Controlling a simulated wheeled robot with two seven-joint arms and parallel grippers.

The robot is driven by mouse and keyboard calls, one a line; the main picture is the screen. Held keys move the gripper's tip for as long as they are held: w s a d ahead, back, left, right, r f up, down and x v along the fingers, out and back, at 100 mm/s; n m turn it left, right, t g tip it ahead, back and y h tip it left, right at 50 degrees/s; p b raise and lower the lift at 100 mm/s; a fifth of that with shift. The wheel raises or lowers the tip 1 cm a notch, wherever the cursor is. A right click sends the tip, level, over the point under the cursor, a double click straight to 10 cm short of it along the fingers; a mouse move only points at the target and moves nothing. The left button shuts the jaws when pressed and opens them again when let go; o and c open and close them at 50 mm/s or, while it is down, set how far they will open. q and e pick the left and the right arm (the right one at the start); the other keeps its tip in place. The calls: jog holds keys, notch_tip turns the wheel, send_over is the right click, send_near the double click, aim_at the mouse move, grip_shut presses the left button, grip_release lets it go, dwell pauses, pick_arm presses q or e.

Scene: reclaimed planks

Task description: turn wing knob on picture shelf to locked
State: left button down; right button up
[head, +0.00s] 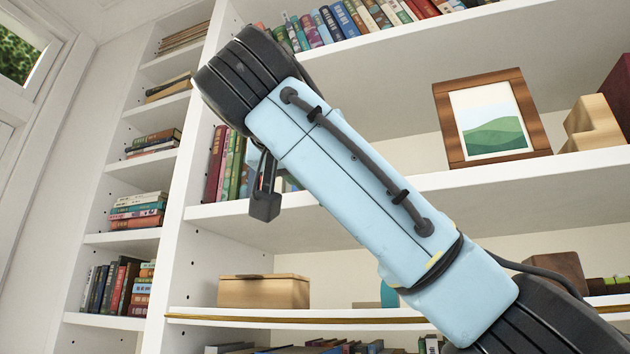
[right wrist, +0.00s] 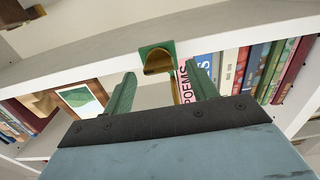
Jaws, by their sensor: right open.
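The wing knob (right wrist: 158,62) shows in the right wrist view as a curved brass piece on a green plate (right wrist: 148,48), at the edge of the white picture shelf (right wrist: 90,58). A narrow brass strip hangs just below it. My right gripper (right wrist: 160,76) is open, its two green fingers apart on either side of the knob's lower part, with no clear contact. In the head view my right arm crosses the middle and the knob does not show. Which position the knob is in, I cannot tell. My left gripper is in neither view.
Books (right wrist: 235,68) stand close to the right finger. A framed picture (right wrist: 82,100) is at left; a wood-framed picture (head: 445,120) also stands on a shelf in the head view. A tan box (head: 263,291) sits on a lower shelf.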

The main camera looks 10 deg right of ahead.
jog(key=shift+x, duration=0.85)
jog(key=shift+d, duration=0.1)
jog(key=c, duration=1)
pick_arm(q)
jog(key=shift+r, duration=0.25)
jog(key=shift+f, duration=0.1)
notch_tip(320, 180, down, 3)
jog(key=b, duration=0.2)
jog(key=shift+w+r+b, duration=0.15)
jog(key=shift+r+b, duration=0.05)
jog(key=shift+b, duration=0.1)
pick_arm(e)
jog(key=n, duration=1.7)
jog(key=shift+w+a+f+n, duration=0.15)
jog(key=shift+a+f+n, duration=0.05)
jog(key=shift+n, duration=0.2)
